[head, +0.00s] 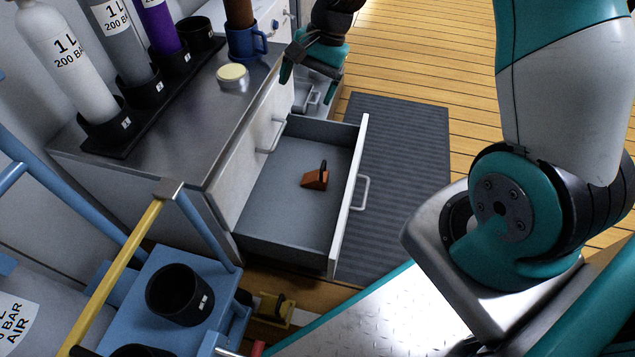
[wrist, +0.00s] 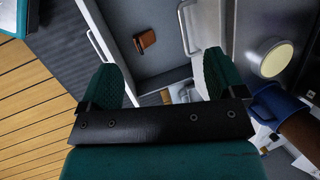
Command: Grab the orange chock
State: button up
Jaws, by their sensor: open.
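The orange chock (head: 315,179) is a small wedge with a dark upright part. It lies on the floor of the open drawer (head: 270,204), near the middle. It also shows in the wrist view (wrist: 146,41), beyond my fingertips. My gripper (head: 310,65) is at the top of the head view, above the far end of the cabinet and apart from the chock. In the wrist view its two teal fingers (wrist: 160,85) are spread wide, with nothing between them.
Several gas cylinders (head: 67,62) stand in a black rack on the steel cabinet top. A blue mug (head: 243,42) and a round cream-lidded tin (head: 233,76) are near its edge. A dark mat (head: 398,185) covers the floor beside the drawer. A blue cart (head: 215,272) stands at lower left.

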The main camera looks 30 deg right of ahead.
jog(key=w+d+f+m+b, duration=0.1)
jog(key=w+d+f+m, duration=0.1)
jog(key=d+f+m, duration=0.3)
jog(key=w+d+f+m, duration=0.1)
jog(key=d+f, duration=0.1)
jog(key=f, duration=0.5)
jog(key=m, duration=0.4)
send_near(322, 167)
jog(key=shift+m, duration=0.3)
jog(key=b+x, duration=0.8)
jog(key=x, duration=0.1)
jog(key=w+b+x, duration=0.1)
jog(key=b+x, duration=0.3)
jog(key=shift+d+f+b, duration=0.25)
jog(key=shift+d+b, duration=0.05)
jog(key=shift+b, duration=0.1)
jog(key=shift+r, duration=0.15)
jog(key=shift+s, duration=0.1)
jog(key=c, duration=1.2)
